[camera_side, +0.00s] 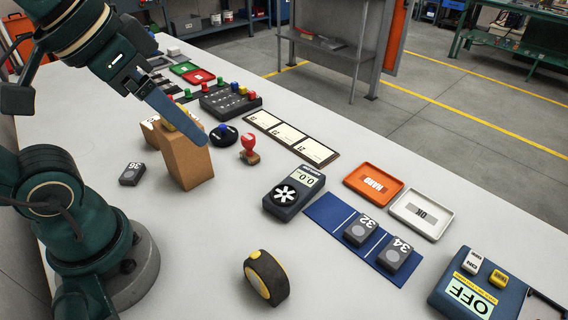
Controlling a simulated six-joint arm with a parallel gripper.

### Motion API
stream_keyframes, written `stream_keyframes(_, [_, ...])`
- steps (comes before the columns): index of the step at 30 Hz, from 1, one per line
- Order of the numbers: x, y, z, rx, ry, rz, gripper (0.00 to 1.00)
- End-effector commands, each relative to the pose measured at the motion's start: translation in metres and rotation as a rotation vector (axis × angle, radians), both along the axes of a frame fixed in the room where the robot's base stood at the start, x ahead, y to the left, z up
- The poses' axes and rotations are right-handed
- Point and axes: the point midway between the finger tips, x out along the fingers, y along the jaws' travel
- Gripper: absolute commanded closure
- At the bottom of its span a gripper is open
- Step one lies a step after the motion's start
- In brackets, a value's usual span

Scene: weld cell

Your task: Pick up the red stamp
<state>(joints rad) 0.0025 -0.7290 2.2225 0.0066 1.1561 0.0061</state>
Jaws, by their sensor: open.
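The red stamp (249,146) stands upright on the white table, with a red handle on a brown base. It is right of a tan block and just right of a round black pad with a blue knob (224,135). My gripper (201,138) reaches down from the upper left, its long blue-grey fingers slanting to the right. The fingers overlap in this view. Their tips show in front of the upper part of the tan block (190,165), left of the stamp and apart from it. The gripper is open and holds nothing.
A black button box (230,101) and a card strip (290,137) lie behind the stamp. A dark meter (294,192) stands to its front right. A small block marked 36 (132,174) and a yellow-black tape measure (266,278) are nearer. The table between stamp and tape is mostly clear.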

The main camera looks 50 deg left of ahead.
Motion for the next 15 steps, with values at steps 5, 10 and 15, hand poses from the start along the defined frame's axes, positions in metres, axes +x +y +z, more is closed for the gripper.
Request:
stream_keyframes(5, [0.01,0.036,-0.023,0.382,0.145,-0.323,0.26])
stream_keyframes(10, [0.034,0.07,-0.031,0.803,0.31,-0.72,0.26])
stream_keyframes(15, [0.07,0.09,-0.024,1.206,0.477,-1.11,0.26])
